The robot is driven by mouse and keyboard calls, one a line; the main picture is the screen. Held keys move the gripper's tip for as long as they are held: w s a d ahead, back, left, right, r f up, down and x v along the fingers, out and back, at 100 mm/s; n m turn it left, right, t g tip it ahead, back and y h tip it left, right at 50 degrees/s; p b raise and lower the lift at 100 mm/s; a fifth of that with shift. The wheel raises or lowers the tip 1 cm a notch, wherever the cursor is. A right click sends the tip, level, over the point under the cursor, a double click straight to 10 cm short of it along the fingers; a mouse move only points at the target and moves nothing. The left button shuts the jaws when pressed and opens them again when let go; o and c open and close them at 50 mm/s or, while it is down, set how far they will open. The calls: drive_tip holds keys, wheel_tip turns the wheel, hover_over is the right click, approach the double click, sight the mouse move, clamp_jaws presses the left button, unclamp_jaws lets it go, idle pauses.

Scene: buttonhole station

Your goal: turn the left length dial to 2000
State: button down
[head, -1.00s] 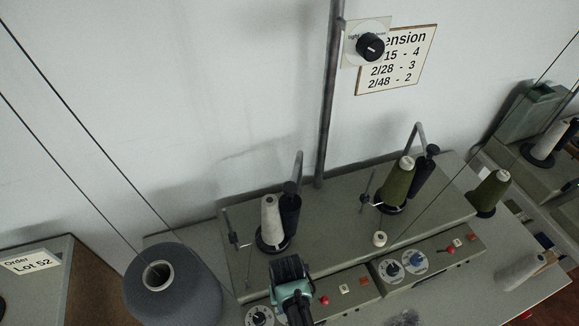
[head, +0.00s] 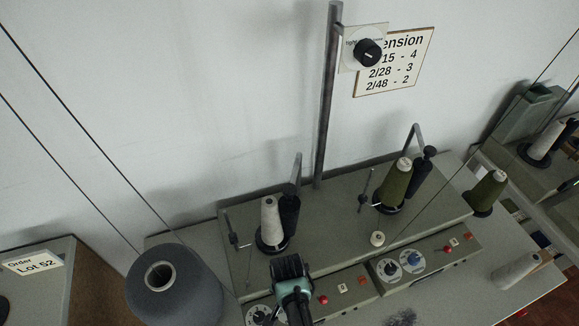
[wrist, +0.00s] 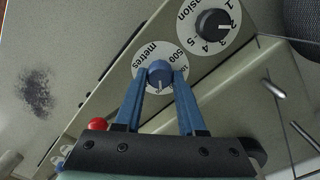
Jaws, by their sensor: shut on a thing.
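My gripper (wrist: 160,80) has its two blue fingers closed on either side of the blue knob (wrist: 159,70) of the left length dial. The dial's white face (wrist: 152,53) reads "metres" and "500" in the wrist view. The knob's pale mark points toward the bottom of that picture. The fingers hide other figures, so I cannot tell the exact setting. In the head view my gripper (head: 292,288) covers the left length dial on the front panel of the left unit.
A black tension knob (wrist: 213,25) sits close beside the length dial. A red button (wrist: 97,125) is on the other side. In the head view, thread cones (head: 270,222) stand behind, a large grey cone (head: 180,290) at left, and the right unit's blue-knobbed dial (head: 413,259) at right.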

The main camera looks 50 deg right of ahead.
drive_tip(key=shift+m, duration=0.3)
drive_tip(key=c, duration=0.5)
unclamp_jaws()
wheel_tip(320, 180, up, 13)
idle(0.4)
drive_tip(key=shift+w, duration=0.1)
idle(0.4)
